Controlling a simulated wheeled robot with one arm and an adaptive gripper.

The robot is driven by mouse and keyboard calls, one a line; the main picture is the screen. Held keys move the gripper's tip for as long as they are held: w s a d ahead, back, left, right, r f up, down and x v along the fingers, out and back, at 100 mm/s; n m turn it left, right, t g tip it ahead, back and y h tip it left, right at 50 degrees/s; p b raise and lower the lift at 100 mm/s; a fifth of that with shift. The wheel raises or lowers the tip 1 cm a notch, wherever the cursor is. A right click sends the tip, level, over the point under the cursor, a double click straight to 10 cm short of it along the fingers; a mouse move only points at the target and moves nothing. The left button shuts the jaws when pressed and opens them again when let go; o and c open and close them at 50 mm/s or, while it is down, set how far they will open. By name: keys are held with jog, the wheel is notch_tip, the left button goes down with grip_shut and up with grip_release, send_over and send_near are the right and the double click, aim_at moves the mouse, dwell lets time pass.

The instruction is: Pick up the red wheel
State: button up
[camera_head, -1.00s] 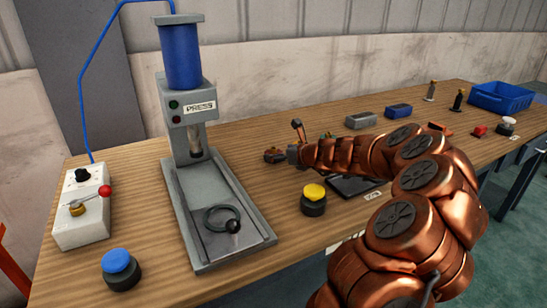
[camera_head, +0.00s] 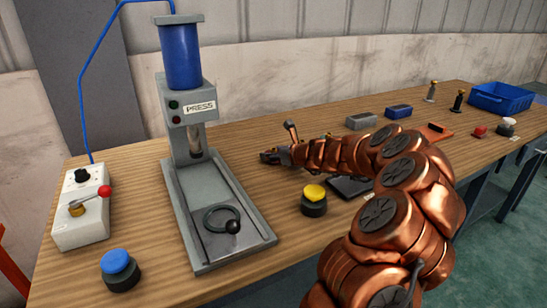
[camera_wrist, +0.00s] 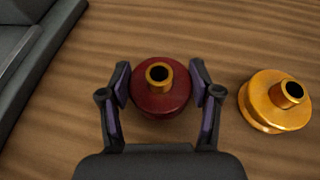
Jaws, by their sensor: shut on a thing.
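The red wheel (camera_wrist: 161,97) is a dark red disc with a gold hub, seen in the wrist view between the fingers of my gripper (camera_wrist: 163,90). The gripper is shut on it, with one dark, purple-padded finger at each side. The wheel appears at or close to the wooden table; its exact height is hard to tell. In the head view my gripper (camera_head: 272,156) is low over the table to the right of the press, and the wheel is not clearly visible there.
A golden wheel (camera_wrist: 275,101) sits just right of the gripper. The press (camera_head: 190,150) stands to the left, its base edge showing in the wrist view. A yellow button (camera_head: 314,200) is in front. Grey (camera_head: 362,121) and blue (camera_head: 398,111) blocks and a blue bin (camera_head: 500,98) are farther right.

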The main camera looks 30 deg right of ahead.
grip_shut()
dwell(0.3)
